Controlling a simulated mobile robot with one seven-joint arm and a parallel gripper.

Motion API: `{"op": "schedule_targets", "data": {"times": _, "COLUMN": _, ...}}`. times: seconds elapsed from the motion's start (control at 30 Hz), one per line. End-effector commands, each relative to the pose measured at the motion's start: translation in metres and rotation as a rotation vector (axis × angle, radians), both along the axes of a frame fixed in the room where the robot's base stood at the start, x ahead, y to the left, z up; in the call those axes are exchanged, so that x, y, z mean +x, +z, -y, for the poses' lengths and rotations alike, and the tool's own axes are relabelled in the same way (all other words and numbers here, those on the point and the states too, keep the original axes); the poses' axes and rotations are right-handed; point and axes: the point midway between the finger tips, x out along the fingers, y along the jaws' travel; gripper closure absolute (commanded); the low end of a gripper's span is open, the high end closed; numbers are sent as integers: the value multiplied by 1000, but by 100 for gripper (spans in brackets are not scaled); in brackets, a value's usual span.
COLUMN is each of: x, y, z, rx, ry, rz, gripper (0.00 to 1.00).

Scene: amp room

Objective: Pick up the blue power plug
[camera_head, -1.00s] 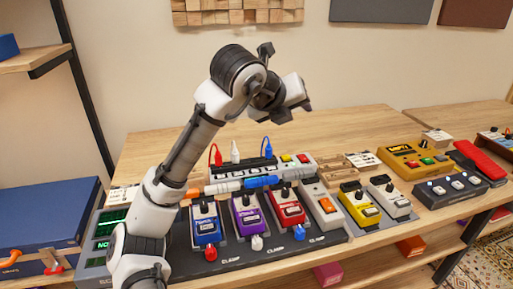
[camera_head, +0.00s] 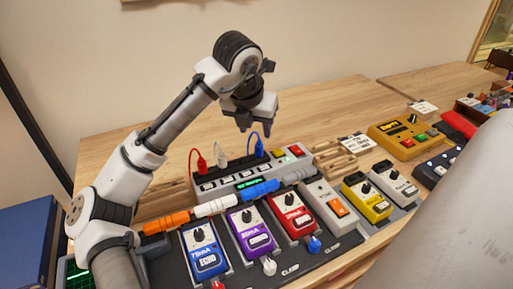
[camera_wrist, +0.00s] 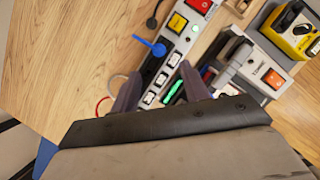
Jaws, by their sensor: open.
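The blue power plug (camera_head: 258,147) stands upright at the back of the grey power strip (camera_head: 222,184), to the right of a white plug (camera_head: 220,157) and a red plug (camera_head: 199,163). A thin blue cable rises from it. It also shows in the wrist view as a blue shape (camera_wrist: 158,47), ahead of the fingertips. My gripper (camera_head: 257,121) points down, just above and close to the blue plug in the head view. In the wrist view its two fingers (camera_wrist: 160,84) are apart with nothing held between them; the strip's row of switches lies beneath.
Red (camera_head: 296,150) and yellow (camera_head: 278,155) buttons sit on the strip near the blue plug. A blue connector (camera_head: 259,190) lies in front. A pedalboard (camera_head: 336,254) carries several pedals. A wooden rack (camera_head: 335,160) stands right. Bare tabletop (camera_head: 310,108) lies behind the strip.

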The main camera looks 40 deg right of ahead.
Motion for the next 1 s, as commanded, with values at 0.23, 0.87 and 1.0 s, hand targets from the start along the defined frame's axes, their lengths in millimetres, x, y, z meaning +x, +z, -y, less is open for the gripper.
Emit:
{"op": "schedule_targets", "data": {"times": 0.23, "x": 8, "y": -35, "z": 13, "rx": -2, "ry": 1, "rz": -1, "gripper": 55}}
{"op": "schedule_targets", "data": {"times": 0.87, "x": 20, "y": -88, "z": 33, "rx": -3, "ry": 2, "rz": 1, "gripper": 55}}
{"op": "schedule_targets", "data": {"times": 1.0, "x": 20, "y": -88, "z": 33, "rx": -3, "ry": 2, "rz": 1, "gripper": 55}}
